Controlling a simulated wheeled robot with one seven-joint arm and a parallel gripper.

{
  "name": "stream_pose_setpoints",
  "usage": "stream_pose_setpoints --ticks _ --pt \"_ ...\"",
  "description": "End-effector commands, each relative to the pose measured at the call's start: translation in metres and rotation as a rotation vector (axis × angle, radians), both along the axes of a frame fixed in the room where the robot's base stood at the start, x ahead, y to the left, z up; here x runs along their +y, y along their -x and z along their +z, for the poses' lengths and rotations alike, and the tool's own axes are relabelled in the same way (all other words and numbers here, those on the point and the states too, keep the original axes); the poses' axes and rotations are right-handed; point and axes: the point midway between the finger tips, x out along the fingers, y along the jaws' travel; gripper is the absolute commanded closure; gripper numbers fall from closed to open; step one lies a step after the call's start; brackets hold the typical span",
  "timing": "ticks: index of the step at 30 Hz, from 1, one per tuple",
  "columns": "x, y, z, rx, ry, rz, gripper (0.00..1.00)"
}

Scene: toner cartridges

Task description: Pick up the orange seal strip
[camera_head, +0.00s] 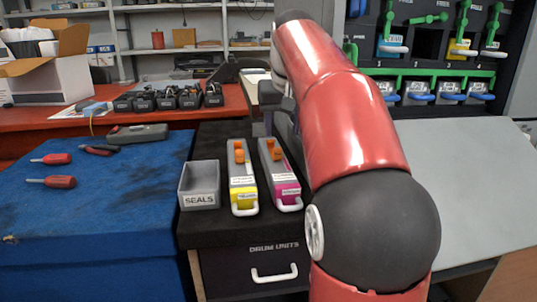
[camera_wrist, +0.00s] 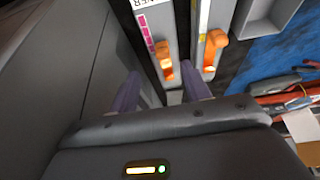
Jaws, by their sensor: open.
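Two grey cartridges lie side by side on a black mat, one with a yellow end (camera_head: 243,197) and one with a magenta end (camera_head: 287,192). Each carries an orange seal strip, one on the yellow cartridge (camera_head: 240,154) and one on the magenta cartridge (camera_head: 275,153). In the wrist view, the magenta cartridge's strip (camera_wrist: 164,58) lies ahead of the gap between my fingers, and the yellow cartridge's strip (camera_wrist: 214,48) is to the right. My gripper (camera_wrist: 160,80) is open, with nothing visibly held.
A grey bin labelled SEALS (camera_head: 199,201) stands left of the cartridges. Red screwdrivers (camera_head: 52,182), pliers (camera_head: 99,150) and a grey device (camera_head: 137,134) lie on the blue mat (camera_head: 120,210). The drum units drawer (camera_head: 273,262) is shut.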

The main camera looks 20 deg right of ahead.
Motion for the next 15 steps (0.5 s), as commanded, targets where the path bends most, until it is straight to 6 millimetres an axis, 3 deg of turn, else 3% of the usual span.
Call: stream_pose_setpoints --ticks 15 --pt "-0.003 -0.022 -0.05 0.002 -0.001 -0.002 0.53"
